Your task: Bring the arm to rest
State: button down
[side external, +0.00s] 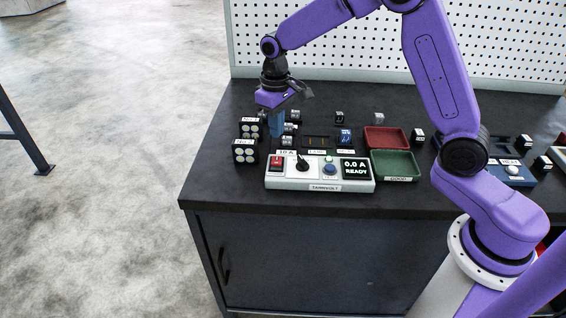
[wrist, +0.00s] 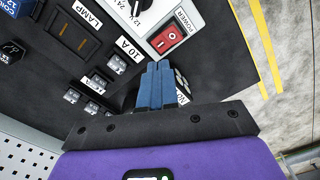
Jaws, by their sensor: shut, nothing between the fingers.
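My gripper (side external: 277,122) is over the left part of the dark trolley top (side external: 225,185), above and behind the white test unit. In the wrist view its blue fingers (wrist: 157,88) are together with nothing between them. They point down toward the area between the small labelled blocks and the test unit. The side view does not clearly show the height of the fingertips above the top. The arm reaches in from the right, bent high over the trolley.
The white test unit (side external: 318,183) reads "0.0 A READY"; its red power switch (wrist: 171,40) faces the wrist camera. Two black blocks with round cells (side external: 245,152) stand at left. A red tray (side external: 386,138) and green tray (side external: 394,164) lie right. A pegboard (side external: 330,50) bounds the back.

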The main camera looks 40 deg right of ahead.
jog(key=s+a+r+n, duration=0.1)
jog(key=s+r+n, duration=0.15)
jog(key=s, duration=0.65)
jog(key=s+a+r+n, duration=0.2)
jog(key=s+n, duration=0.1)
jog(key=s, duration=0.6)
jog(key=s+d+n, duration=0.2)
jog(key=s+d, duration=0.1)
jog(key=s, duration=0.5)
jog(key=s+d+n, duration=0.2)
jog(key=s+d, duration=0.1)
jog(key=s, duration=0.5)
jog(key=shift+s+d, duration=0.4)
